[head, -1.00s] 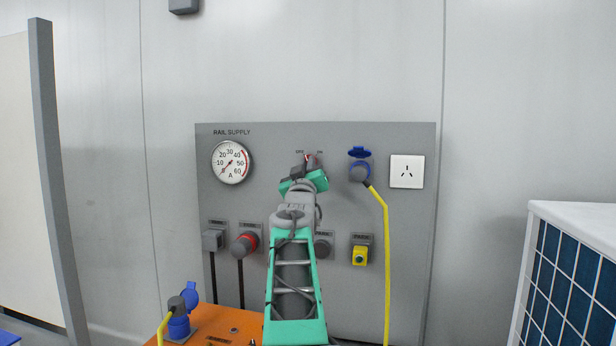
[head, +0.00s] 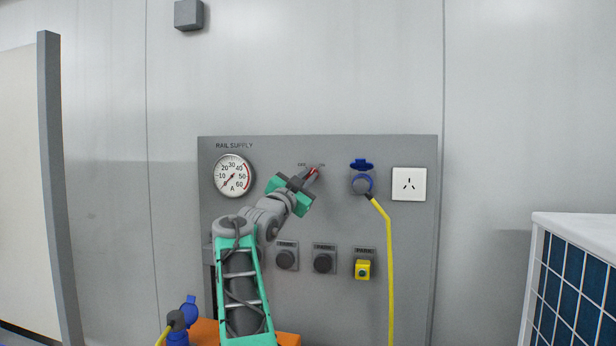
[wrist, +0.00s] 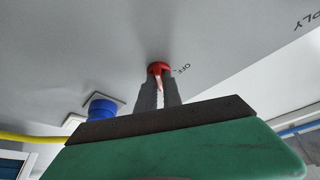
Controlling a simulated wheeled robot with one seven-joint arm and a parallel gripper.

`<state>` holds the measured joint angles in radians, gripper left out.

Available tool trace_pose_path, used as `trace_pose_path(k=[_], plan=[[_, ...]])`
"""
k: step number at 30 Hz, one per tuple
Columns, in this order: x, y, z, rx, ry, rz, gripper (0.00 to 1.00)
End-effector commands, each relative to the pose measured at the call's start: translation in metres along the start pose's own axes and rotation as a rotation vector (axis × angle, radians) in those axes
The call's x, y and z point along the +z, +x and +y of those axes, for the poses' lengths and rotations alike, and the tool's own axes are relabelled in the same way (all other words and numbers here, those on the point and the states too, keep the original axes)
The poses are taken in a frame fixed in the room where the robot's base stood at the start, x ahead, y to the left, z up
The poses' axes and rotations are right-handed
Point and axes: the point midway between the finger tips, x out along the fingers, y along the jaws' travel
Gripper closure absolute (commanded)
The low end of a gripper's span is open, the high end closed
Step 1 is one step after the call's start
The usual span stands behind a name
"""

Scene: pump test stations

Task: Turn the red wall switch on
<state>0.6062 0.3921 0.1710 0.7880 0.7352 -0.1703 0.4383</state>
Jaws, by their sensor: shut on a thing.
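The red wall switch (head: 312,171) is on the upper middle of the grey RAIL SUPPLY panel (head: 400,300), below small OFF and ON lettering. In the wrist view the red switch (wrist: 158,68) is at the fingertips, with the OFF mark beside it to the right. My gripper (head: 305,180) is shut on the switch, its fingers (wrist: 159,93) on both sides of the red handle. The gripper is tilted in the head view, reaching up and right. The fingers partly hide the handle, so I cannot tell its exact setting.
A round gauge (head: 233,176) is left of the switch. A blue socket with a grey plug (head: 362,184) and yellow cable is close on the right, then a white outlet (head: 409,184). Knobs and a yellow padlock (head: 362,270) are below. A solar-panelled box (head: 580,270) stands at right.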

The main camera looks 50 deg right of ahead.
Motion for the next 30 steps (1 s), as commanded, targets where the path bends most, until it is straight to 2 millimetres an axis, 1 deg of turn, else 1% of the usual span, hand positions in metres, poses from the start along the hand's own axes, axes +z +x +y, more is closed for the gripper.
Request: trace_pose_path(k=[1,6,12,29,30], plan=[[-0.0027,0.001,-0.0022,0.012,0.03,0.002,1.0],[-0.0024,0.0009,-0.0023,0.052,0.127,0.002,1.0],[-0.0021,0.0009,-0.0015,0.082,0.196,0.002,1.0],[-0.0021,0.0005,-0.0011,0.093,0.227,0.003,1.0],[-0.0021,0.0005,-0.0012,0.093,0.227,0.003,0.89]])
